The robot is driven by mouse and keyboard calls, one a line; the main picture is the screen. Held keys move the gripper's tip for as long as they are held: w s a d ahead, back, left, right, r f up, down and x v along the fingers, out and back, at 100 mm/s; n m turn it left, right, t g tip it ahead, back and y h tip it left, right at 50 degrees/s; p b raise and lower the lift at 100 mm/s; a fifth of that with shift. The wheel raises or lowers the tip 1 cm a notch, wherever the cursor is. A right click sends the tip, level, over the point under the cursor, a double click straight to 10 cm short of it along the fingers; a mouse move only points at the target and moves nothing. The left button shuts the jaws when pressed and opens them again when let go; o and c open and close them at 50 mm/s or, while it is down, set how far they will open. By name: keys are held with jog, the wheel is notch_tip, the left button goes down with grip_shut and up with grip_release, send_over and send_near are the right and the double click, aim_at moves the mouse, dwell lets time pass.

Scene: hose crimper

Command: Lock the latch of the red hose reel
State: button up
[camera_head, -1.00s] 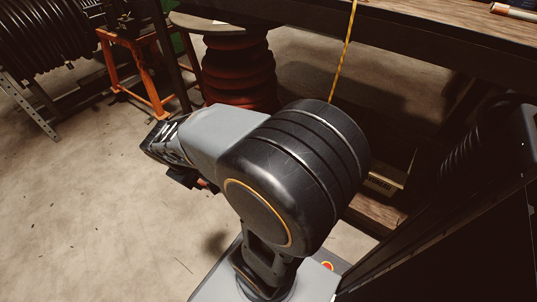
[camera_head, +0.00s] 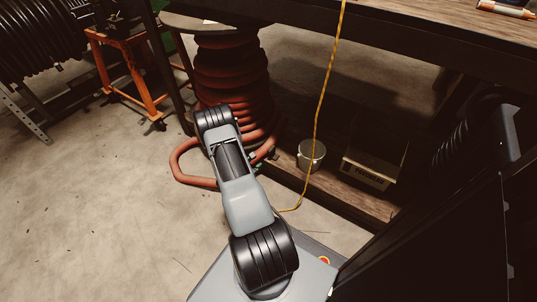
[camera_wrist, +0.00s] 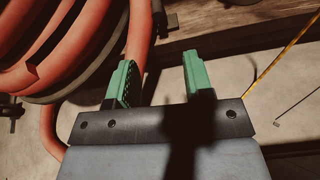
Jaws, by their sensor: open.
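The red hose reel (camera_head: 232,72) stands upright under the edge of the workbench, wound with thick red hose. A loose loop of its hose (camera_head: 183,165) lies on the floor at its left. In the wrist view the coiled hose (camera_wrist: 85,40) fills the upper left, and one length runs down behind the left finger. My gripper (camera_wrist: 158,80) is open and empty, its green fingers apart beside the hose. In the head view my arm reaches toward the reel's lower part and hides some of it. I cannot make out the latch clearly in either view.
A yellow cord (camera_head: 318,110) hangs from the bench to the floor, right of my arm. A metal can (camera_head: 311,154) and a cardboard box (camera_head: 370,170) sit on the low wooden shelf. An orange stand (camera_head: 148,90) is at left. The floor at left is open.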

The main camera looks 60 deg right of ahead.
aim_at(270, 153)
jog(key=b+x, duration=0.1)
jog(key=x, duration=0.3)
jog(key=b+x, duration=0.2)
jog(key=x, duration=0.2)
jog(key=f+b+x, duration=0.1)
jog(key=b+x, duration=0.1)
jog(key=x, duration=0.2)
jog(key=shift+b+x, duration=0.35)
jog(key=shift+x, duration=0.45)
